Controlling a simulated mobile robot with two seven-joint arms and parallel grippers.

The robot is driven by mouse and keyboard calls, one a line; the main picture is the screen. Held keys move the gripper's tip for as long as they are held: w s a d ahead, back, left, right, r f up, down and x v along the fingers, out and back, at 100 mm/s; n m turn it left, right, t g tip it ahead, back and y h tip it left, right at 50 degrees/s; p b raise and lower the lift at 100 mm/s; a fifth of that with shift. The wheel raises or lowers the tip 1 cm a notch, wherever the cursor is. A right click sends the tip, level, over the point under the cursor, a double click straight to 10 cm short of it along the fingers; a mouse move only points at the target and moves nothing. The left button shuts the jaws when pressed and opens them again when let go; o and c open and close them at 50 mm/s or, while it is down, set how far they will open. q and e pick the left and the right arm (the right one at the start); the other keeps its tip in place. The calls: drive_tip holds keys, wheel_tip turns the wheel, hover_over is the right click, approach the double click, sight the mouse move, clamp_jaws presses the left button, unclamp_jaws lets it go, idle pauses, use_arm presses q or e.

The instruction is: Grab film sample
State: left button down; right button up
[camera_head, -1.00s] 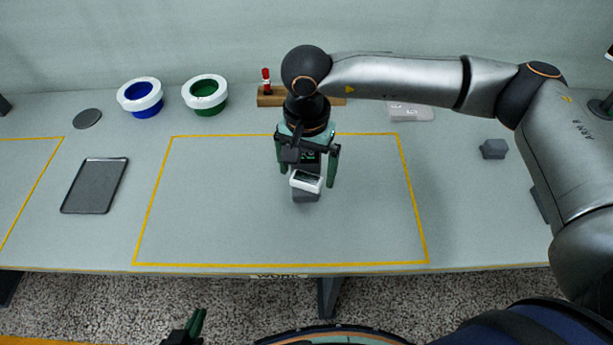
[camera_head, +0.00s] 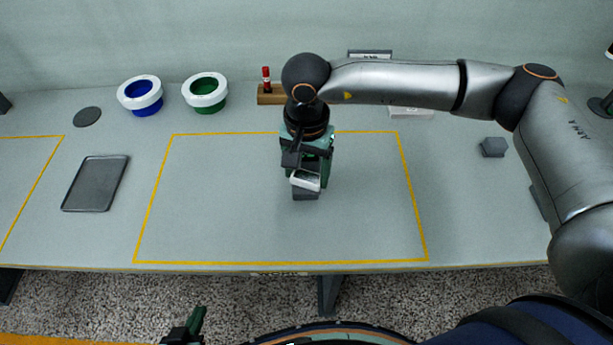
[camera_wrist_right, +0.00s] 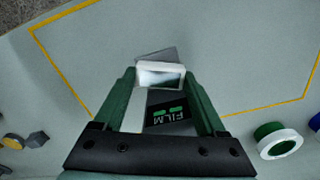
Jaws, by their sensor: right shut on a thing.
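The film sample (camera_head: 305,181) is a small piece with a white frame and a pale glossy face, on a dark grey block inside the yellow outline. It also shows in the right wrist view (camera_wrist_right: 160,76), with a black label reading FILM nearer the wrist. My right gripper (camera_head: 309,172) points down at it. In the right wrist view its green fingers (camera_wrist_right: 161,84) are shut on it from both sides. The gripper's own body hides part of the sample. My left gripper (camera_head: 197,323) shows only partly at the bottom edge, away from the table; its opening is unclear.
Blue (camera_head: 141,95) and green (camera_head: 205,92) white-rimmed bowls stand at the back left. A wooden block (camera_head: 270,97) holds a red-capped item. A dark tray (camera_head: 95,184) and grey disc (camera_head: 87,117) lie left; a grey block (camera_head: 493,147) sits right. Most of the outlined area is clear.

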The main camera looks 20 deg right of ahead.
drive_tip(key=shift+c, duration=0.5)
drive_tip(key=shift+r, duration=0.1)
